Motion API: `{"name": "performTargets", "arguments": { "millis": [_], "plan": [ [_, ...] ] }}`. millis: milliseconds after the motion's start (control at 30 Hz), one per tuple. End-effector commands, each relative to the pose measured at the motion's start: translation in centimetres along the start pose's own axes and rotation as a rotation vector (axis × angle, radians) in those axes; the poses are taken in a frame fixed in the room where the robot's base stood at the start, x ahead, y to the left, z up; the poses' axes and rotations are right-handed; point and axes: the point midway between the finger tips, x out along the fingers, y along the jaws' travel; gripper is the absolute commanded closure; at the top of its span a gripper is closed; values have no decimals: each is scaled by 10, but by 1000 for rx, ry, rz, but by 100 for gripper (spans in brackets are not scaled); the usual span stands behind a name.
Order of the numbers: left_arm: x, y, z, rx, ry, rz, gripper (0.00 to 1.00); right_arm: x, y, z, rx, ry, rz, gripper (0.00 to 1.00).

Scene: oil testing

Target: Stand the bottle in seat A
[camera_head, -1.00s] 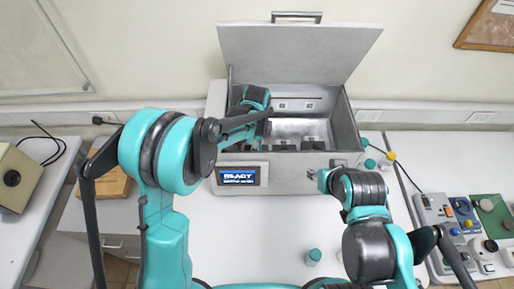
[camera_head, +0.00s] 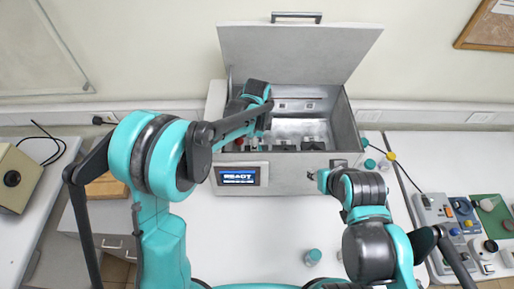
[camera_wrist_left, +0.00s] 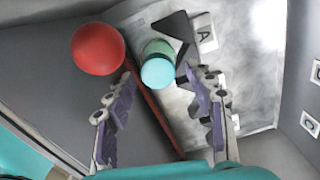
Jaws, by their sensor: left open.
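The bottle (camera_wrist_left: 158,72), with a light-teal cap, shows end-on in the left wrist view. It stands beside the label A (camera_wrist_left: 206,35), next to the black wedge pieces of seat A (camera_wrist_left: 175,27). My left gripper (camera_wrist_left: 160,84) is open, its fingers on either side of the cap with gaps visible; the bottle's lower body is mostly hidden by its cap. In the head view my left arm reaches into the open metal bath (camera_head: 345,125) and hides most of the gripper. My right gripper (camera_head: 318,177) is at the bath's front right; its finger opening is unclear.
A red ball (camera_wrist_left: 98,49) is close to the left finger. Black holders (camera_head: 284,146) line the bath floor, and its lid (camera_head: 300,52) stands open. Control boxes (camera_head: 460,222) are at right.

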Motion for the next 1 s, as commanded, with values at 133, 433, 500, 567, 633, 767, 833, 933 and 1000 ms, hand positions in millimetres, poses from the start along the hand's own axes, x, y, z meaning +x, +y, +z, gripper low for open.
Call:
{"name": "performTargets", "arguments": {
  "millis": [133, 433, 500, 567, 633, 767, 833, 933, 1000],
  "plan": [
    [-35, 0, 0, 0, 0, 0, 46, 0, 0, 0, 0, 0, 0, 60],
    [-88, 0, 0, 0, 0, 0, 46, 1, 0, 1, 0, 0, 0, 60],
    [-93, 0, 0, 0, 0, 0, 46, 1, 0, 1, 0, 0, 0, 60],
    [-96, 0, 0, 0, 0, 0, 46, 1, 0, 1, 0, 0, 0, 60],
    [-97, 0, 0, 0, 0, 0, 46, 1, 0, 1, 0, 0, 0, 60],
    [-101, 4, 4, -27, 1, -9, 46, 1, 0, 1, 0, 0, 0, 60],
    [-108, 11, 11, -85, 5, -29, 46, 1, 0, 1, 0, 0, 0, 60],
    [-123, 29, 30, -238, 18, -81, 46, 1, 0, 1, 0, 0, 0, 60],
    [-134, 46, 46, -382, 35, -130, 46, 1, 0, 1, 0, 0, 0, 60]
  ]
}}
